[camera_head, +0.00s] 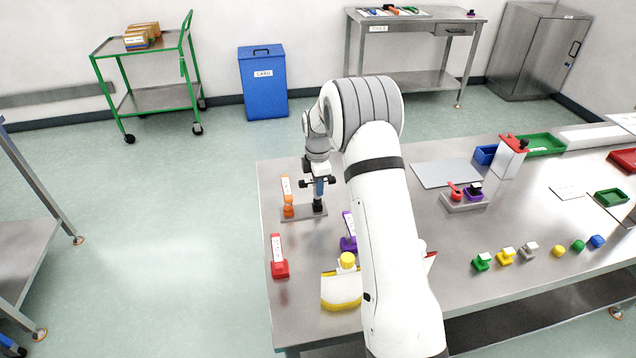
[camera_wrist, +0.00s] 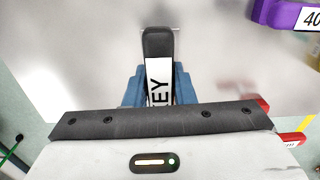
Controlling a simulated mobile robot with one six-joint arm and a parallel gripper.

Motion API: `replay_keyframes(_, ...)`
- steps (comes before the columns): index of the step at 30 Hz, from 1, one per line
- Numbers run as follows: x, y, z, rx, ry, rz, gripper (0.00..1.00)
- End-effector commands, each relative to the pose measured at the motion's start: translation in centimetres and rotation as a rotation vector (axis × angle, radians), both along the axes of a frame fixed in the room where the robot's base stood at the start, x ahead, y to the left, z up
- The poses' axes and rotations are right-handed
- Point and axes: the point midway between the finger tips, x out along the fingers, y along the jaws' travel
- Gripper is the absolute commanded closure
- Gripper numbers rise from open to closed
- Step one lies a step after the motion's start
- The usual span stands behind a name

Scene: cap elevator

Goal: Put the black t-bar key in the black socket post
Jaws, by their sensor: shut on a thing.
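My gripper (camera_head: 319,186) is over the left end of the steel table in the head view, with its blue fingers shut on the black t-bar key. In the wrist view the key's black end (camera_wrist: 158,42) and its white label reading KEY (camera_wrist: 158,83) show between the blue fingers. Directly below the gripper, the black socket post (camera_head: 318,205) stands on a small grey base plate (camera_head: 303,213), beside an orange post with a white-labelled orange piece (camera_head: 287,197). The key lines up over the black post; I cannot tell whether its lower end is inside. The post is hidden in the wrist view.
A red labelled piece (camera_head: 279,263), a purple labelled piece (camera_head: 348,241) and a yellow-and-white block (camera_head: 341,291) stand nearer on the table. My arm covers part of the table's middle. Several coloured knobs and a grey fixture (camera_head: 464,199) stand to the right.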

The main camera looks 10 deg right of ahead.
Motion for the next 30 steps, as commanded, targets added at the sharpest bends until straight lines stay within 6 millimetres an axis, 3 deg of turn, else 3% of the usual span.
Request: replay_keyframes(30,0.01,0.02,-0.89,0.000,0.000,0.000,1.00)
